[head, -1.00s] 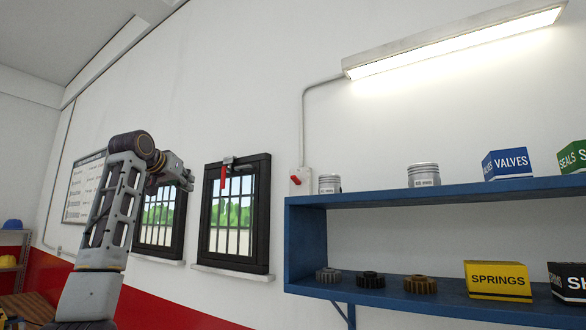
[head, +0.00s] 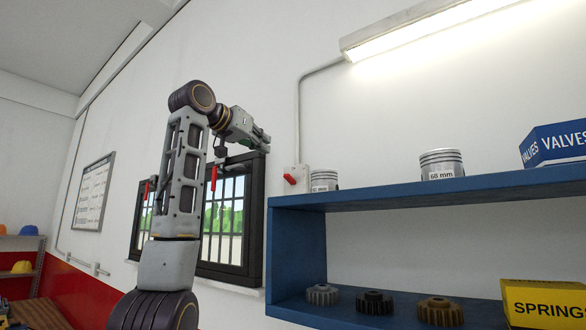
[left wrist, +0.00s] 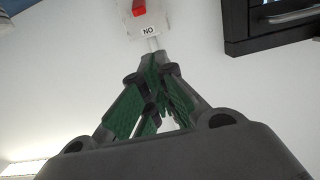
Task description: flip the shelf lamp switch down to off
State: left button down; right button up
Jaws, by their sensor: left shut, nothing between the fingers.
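The switch is a pale box (head: 299,178) on the white wall, left of the blue shelf, with a red lever (head: 290,179). The shelf lamp (head: 430,32) above it is lit, and a conduit (head: 299,115) joins them. In the left wrist view the red lever (left wrist: 139,8) and a label (left wrist: 148,30) on the box show at the top edge, partly cut off. My left gripper (head: 264,144) is shut and empty, above and left of the switch. Its closed fingertips (left wrist: 154,60) appear just short of the box; I see no contact. My right gripper is out of view.
The blue shelf (head: 420,190) stands right of the switch, with a piston (head: 324,181) on it close to the box. A barred window (head: 255,235) with a red handle (head: 214,178) is behind my left arm. The wall above the shelf is clear.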

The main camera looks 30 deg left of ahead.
pick_arm(q)
jog(key=d, duration=0.1)
jog(key=p, duration=0.4)
send_over(288, 174)
jog(key=w, duration=0.1)
jog(key=shift+w+a+f, duration=0.1)
jog(key=shift+a+f, duration=0.15)
jog(key=shift+a, duration=0.05)
jog(key=shift+f, duration=0.4)
jog(key=shift+s+a+f, duration=0.1)
jog(key=shift+s+f, duration=0.35)
jog(key=shift+f, duration=0.3)
jog(key=shift+s+f, duration=0.4)
jog(key=shift+f, duration=0.3)
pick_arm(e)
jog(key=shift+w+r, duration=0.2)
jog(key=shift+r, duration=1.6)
pick_arm(q)
jog(key=shift+f+b, duration=0.1)
jog(key=shift+b, duration=0.2)
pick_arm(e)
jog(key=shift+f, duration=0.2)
pick_arm(q)
jog(key=shift+s+t+b, duration=0.1)
jog(key=shift+t+b, duration=0.3)
jog(key=shift+t, duration=0.1)
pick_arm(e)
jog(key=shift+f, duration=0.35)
